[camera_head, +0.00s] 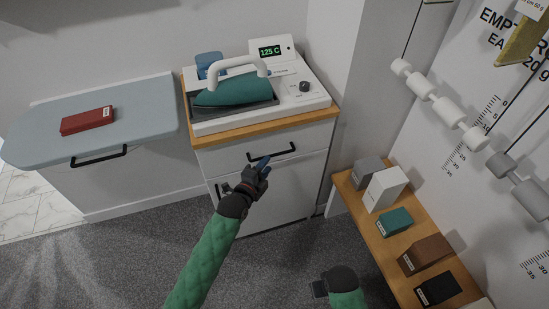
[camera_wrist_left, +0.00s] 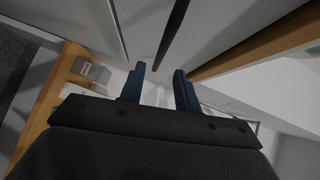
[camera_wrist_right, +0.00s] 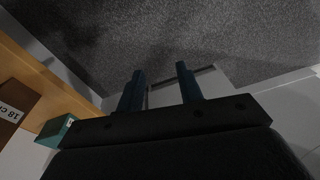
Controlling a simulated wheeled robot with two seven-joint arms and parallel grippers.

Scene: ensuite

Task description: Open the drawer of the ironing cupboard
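The white cupboard (camera_head: 311,141) stands at the centre with an iron on its wooden top. Its upper drawer front has a black bar handle (camera_head: 287,152) and looks shut. My left gripper (camera_head: 263,163) is just in front of the handle's left end in the head view. In the left wrist view the gripper (camera_wrist_left: 161,85) is open with nothing between its fingers, and the dark handle bar (camera_wrist_left: 172,35) lies ahead of the fingertips, apart from them. My right gripper (camera_head: 318,289) is low at the bottom of the head view. It is open and empty in the right wrist view (camera_wrist_right: 160,82).
A blue-topped white cabinet (camera_head: 140,115) with a red block (camera_head: 87,121) stands to the left. A teal iron (camera_head: 234,91) sits on its station (camera_head: 300,100). A low wooden bench (camera_head: 392,251) with several blocks is at the right. Grey carpet (camera_head: 120,260) is clear in front.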

